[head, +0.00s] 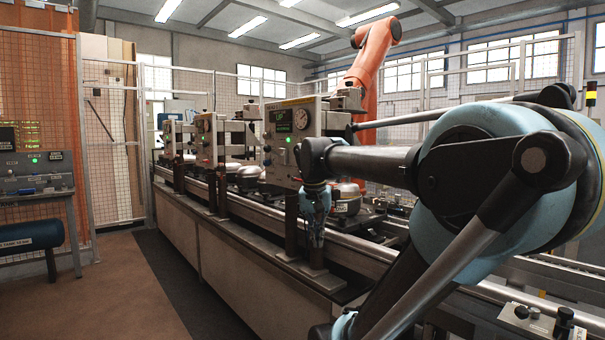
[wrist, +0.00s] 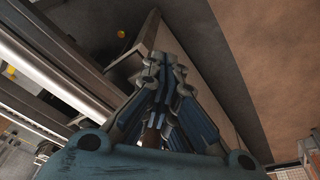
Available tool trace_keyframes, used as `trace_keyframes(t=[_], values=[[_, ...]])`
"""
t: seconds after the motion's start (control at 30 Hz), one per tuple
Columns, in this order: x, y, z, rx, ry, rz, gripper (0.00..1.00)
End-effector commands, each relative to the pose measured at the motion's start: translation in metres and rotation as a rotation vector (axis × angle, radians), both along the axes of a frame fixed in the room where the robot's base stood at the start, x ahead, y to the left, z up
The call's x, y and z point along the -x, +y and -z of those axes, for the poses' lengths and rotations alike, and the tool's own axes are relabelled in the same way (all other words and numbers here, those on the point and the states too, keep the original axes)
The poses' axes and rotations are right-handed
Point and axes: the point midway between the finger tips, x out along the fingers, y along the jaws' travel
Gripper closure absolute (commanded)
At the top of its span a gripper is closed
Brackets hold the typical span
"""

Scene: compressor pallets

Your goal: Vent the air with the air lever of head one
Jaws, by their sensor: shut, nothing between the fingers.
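The nearest test head (head: 283,152) stands over the line in the head view. It is a pale box with a green display (head: 283,127), a round gauge (head: 302,119) and a green light. I cannot tell its number or make out its air lever; my arm covers part of its right side. My gripper (head: 317,240) points down in front of the line, below and right of that panel. It also shows in the wrist view (wrist: 160,60), with its blue fingers together and nothing between them. It appears apart from the head.
Two more heads (head: 206,139) stand farther along the conveyor rail (head: 232,208). Silver compressors (head: 346,190) sit on the line. An orange robot arm (head: 371,55) rises behind. A control desk (head: 35,172) stands at the left. The brown floor (head: 110,285) between is clear.

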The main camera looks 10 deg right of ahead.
Motion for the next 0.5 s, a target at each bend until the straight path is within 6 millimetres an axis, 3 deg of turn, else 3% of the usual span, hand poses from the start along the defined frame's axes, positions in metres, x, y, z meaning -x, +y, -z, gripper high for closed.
trace_keyframes(t=[0.1,0.5], values=[[-0.028,0.002,-0.04,0.011,-0.008,0.072,1.0],[-0.111,0.011,-0.157,0.047,-0.055,0.322,1.0]])
